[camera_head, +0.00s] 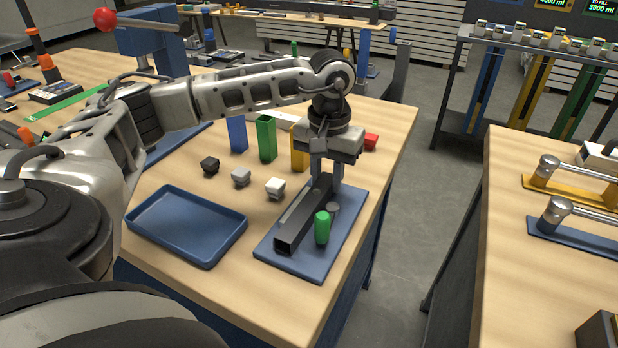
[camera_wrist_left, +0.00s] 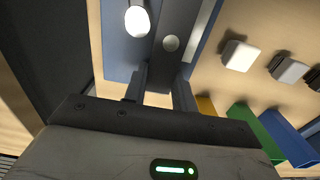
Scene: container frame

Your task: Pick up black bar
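The black bar (camera_head: 300,222), a long square tube with an open near end, lies on a blue mat (camera_head: 272,249) at the table's right front. My left gripper (camera_head: 327,175) points down at the bar's far end. In the left wrist view, the two fingers (camera_wrist_left: 162,90) stand apart, one on each side of the bar (camera_wrist_left: 176,35). I cannot tell whether they press on it. The gripper partly hides the bar's far end. My right gripper is not in view.
A green cylinder (camera_head: 322,228) stands close beside the bar, with a grey round piece (camera_head: 333,208) behind it. An empty blue tray (camera_head: 160,238) lies to the left. Small blocks (camera_head: 241,177) and upright blue, green (camera_head: 266,138) and yellow holders stand further back.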

